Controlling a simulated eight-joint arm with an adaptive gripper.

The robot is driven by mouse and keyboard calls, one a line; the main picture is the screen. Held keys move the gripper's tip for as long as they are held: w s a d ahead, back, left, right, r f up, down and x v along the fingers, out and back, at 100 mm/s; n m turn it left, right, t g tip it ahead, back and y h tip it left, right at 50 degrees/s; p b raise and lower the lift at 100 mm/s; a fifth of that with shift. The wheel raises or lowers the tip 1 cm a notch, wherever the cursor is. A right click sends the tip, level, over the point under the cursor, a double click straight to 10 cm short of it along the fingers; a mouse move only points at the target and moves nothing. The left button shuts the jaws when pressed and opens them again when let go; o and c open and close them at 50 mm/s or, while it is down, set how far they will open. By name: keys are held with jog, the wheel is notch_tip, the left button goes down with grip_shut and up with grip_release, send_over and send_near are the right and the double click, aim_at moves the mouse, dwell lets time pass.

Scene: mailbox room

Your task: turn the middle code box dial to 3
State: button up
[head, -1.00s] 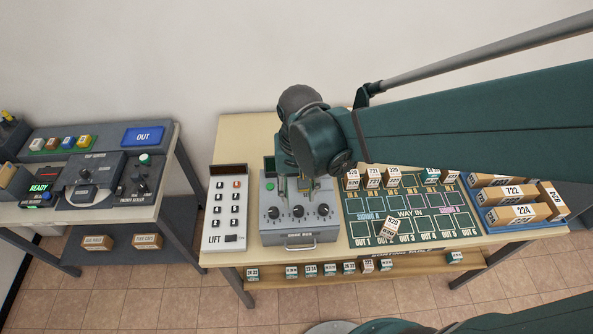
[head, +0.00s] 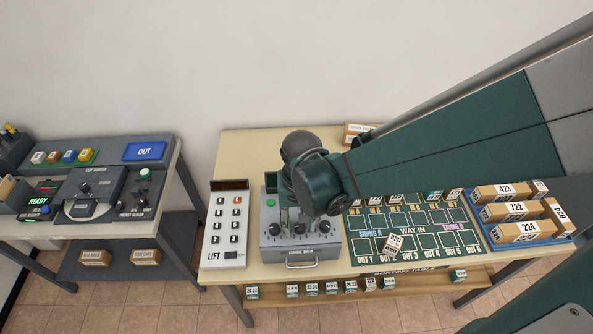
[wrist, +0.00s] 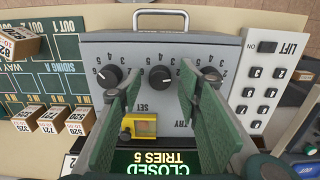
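The grey code box (head: 273,246) stands on the table, with a row of three black dials. The middle dial (wrist: 160,77) sits between my fingertips in the wrist view, where the box appears upside down; I cannot surely read its setting. My gripper (wrist: 162,80) is open, with one green finger on each side of the middle dial; I cannot tell whether they touch it. Another dial (wrist: 107,77) lies left of it in that view, and the third (wrist: 209,74) is partly behind the right finger. The box display (wrist: 165,162) reads CLOSED, TRIES 5.
A yellow part (wrist: 138,126) sits by the SET label, near the left finger. The LIFT panel (head: 226,222) stands close left of the box in the head view. The green sorting board (head: 365,242) with small boxes is close on its right.

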jog(key=shift+c, duration=0.2)
jog(key=c, duration=0.9)
jog(key=shift+o, duration=0.2)
jog(key=shift+f+n, duration=0.1)
jog(key=shift+n, duration=0.2)
jog(key=n+b, duration=0.1)
jog(key=n, duration=0.2)
jog(key=shift+n+b, duration=0.4)
jog(key=shift+n, duration=1.7)
jog(key=o, duration=0.9)
